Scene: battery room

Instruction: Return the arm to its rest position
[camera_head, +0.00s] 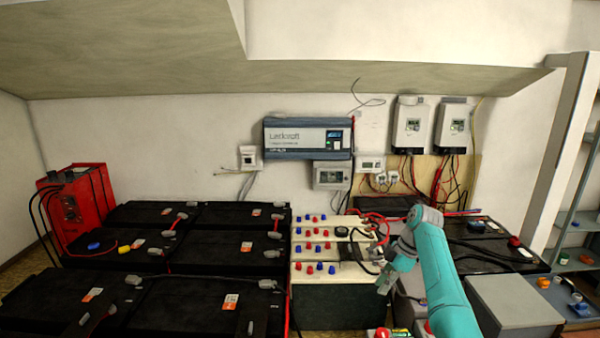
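My arm (440,275) is teal with grey joints. It reaches up from the bottom right and bends at a grey wrist near the right side of the cream terminal panel. My gripper (385,281) points down and left from the wrist, beside the panel's right edge. It is small and grey in this view, and its fingers are too small to tell apart. I cannot tell whether it touches the panel or holds anything.
Black batteries (130,262) with cables fill the left. A cream terminal panel (306,257) with red and blue knobs stands centre. A red unit (75,206) is at far left. A grey box (512,303) and shelves (575,262) are right. A blue-grey inverter (290,140) hangs on the wall.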

